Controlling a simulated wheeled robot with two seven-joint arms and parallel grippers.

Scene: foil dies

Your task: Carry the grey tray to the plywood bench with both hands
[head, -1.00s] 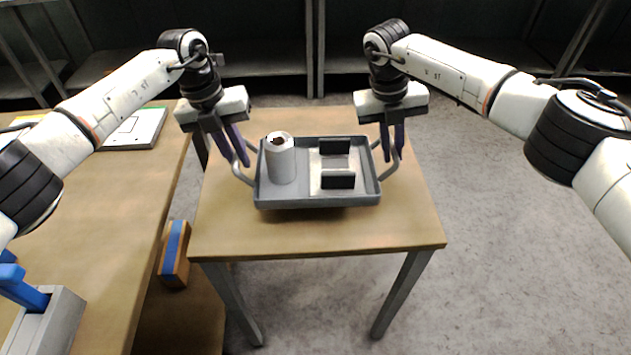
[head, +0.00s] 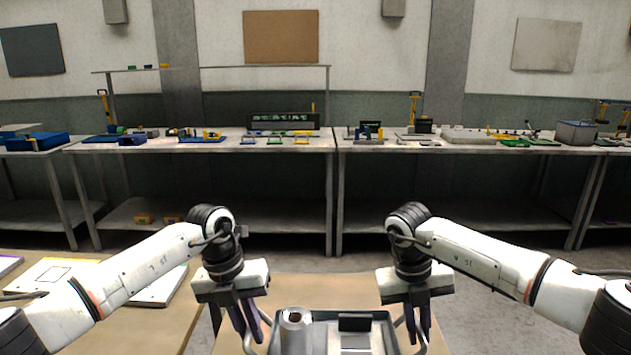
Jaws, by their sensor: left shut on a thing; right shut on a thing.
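The grey tray (head: 388,328) is at the bottom edge of the head view, its near part cut off. It carries a grey cylinder (head: 296,325) with a dark hole in its top, at the left, and dark upright blocks (head: 354,322) at the right. My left gripper (head: 248,335) is shut on the tray's left handle, and my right gripper (head: 418,335) is shut on its right handle. A wood-topped table (head: 320,285) is under the tray. I cannot tell whether the tray touches it.
A wood-topped bench (head: 150,325) stands at the left with a white flat panel (head: 160,288) on it. Long grey workbenches (head: 250,146) with tools and coloured parts line the far wall. Grey floor (head: 500,315) is open at the right.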

